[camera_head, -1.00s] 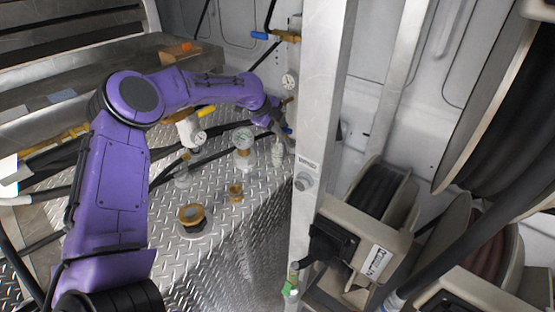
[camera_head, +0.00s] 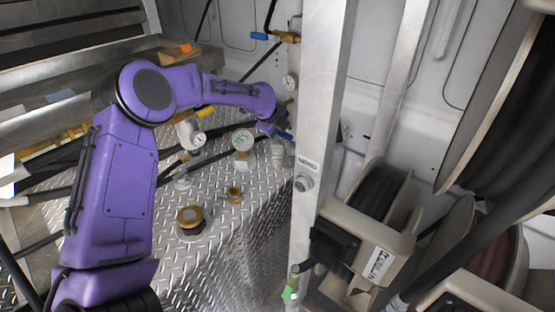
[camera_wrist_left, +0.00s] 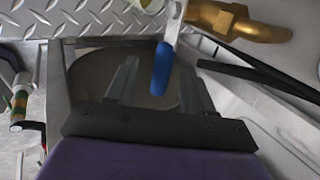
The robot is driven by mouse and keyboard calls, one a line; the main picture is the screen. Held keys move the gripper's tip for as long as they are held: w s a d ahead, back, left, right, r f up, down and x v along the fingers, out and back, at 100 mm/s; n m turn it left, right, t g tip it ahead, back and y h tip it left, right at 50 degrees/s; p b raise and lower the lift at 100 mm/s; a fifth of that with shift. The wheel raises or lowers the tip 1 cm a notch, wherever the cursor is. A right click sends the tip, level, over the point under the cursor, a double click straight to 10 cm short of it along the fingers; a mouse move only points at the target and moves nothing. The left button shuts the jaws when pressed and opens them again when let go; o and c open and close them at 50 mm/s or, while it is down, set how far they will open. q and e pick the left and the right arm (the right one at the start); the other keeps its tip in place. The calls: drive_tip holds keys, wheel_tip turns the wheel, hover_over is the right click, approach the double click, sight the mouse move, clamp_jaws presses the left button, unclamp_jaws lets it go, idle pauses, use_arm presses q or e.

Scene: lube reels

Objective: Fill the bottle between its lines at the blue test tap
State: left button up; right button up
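The blue tap lever (camera_wrist_left: 162,68) hangs between the two fingers of my left gripper (camera_wrist_left: 158,78) in the left wrist view. The fingers stand apart with a gap on each side of the lever. The lever's brass tap body (camera_wrist_left: 238,22) is at the upper right there. In the head view my left gripper (camera_head: 272,127) is at the blue lever (camera_head: 285,135), partly hidden by my wrist. A clear bottle (camera_head: 278,156) stands upright just below it on the diamond-plate top. Its fill level and lines are too small to read. My right gripper is out of view.
Another brass tap (camera_head: 286,37) with a blue handle is higher on the wall. A metal post (camera_head: 318,120) rises right of the bottle, with hose reels (camera_head: 380,190) beyond.

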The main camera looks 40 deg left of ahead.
use_arm(q)
drive_tip(key=shift+r, duration=0.1)
drive_tip(key=shift+s+r, duration=0.2)
drive_tip(key=shift+r, duration=0.15)
drive_tip(key=b+v, duration=0.2)
drive_tip(key=v, duration=0.7)
drive_tip(key=shift+s+r+b, duration=0.15)
drive_tip(key=shift+s+b, duration=0.05)
drive_tip(key=shift+b, duration=0.2)
drive_tip(key=shift+a, duration=0.1)
